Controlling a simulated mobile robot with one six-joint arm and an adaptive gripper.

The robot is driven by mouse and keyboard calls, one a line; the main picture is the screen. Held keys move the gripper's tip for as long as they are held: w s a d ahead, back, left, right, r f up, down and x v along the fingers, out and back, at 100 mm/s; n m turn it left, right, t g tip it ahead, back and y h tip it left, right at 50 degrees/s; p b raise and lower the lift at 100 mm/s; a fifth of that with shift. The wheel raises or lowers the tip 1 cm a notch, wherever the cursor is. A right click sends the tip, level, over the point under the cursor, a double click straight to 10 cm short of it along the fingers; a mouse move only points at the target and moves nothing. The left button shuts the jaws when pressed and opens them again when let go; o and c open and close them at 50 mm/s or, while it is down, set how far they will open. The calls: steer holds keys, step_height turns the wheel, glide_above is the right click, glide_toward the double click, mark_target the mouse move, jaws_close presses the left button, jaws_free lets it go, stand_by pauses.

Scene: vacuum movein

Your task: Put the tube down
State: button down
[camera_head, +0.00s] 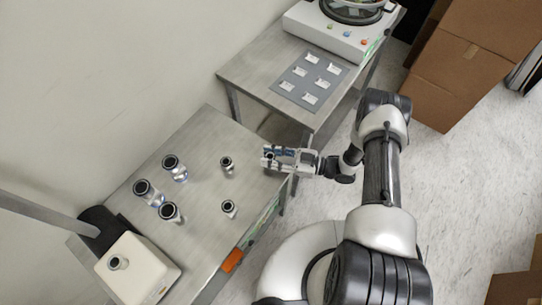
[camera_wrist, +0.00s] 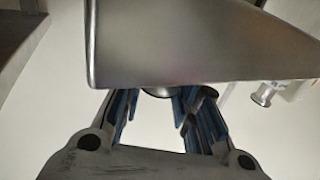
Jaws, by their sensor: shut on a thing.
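My gripper (camera_head: 274,158) is at the right edge of the near metal table, shut on a tube (camera_head: 268,155). Only the tube's dark round end shows, between the fingers. In the wrist view my gripper (camera_wrist: 155,106) has its blue-padded fingers on either side of the tube, and a small part of the tube (camera_wrist: 158,92) shows between them. A grey panel-like surface hides the rest. I cannot tell whether the tube touches the table.
On the near table (camera_head: 200,135) stand two small fittings (camera_head: 227,163) and larger metal ones (camera_head: 175,165). A white device (camera_head: 140,270) is at its lower left. The far table (camera_head: 260,75) holds a grey slotted plate (camera_head: 295,92) and a white machine (camera_head: 330,30). Cardboard boxes (camera_head: 465,65) stand right.

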steer(key=shift+f, duration=0.2)
steer(key=c, duration=1.2)
jaws_free()
steer(key=shift+r, duration=0.15)
steer(key=shift+r, duration=0.2)
steer(key=p+v, duration=0.1)
steer(key=v, duration=1.1)
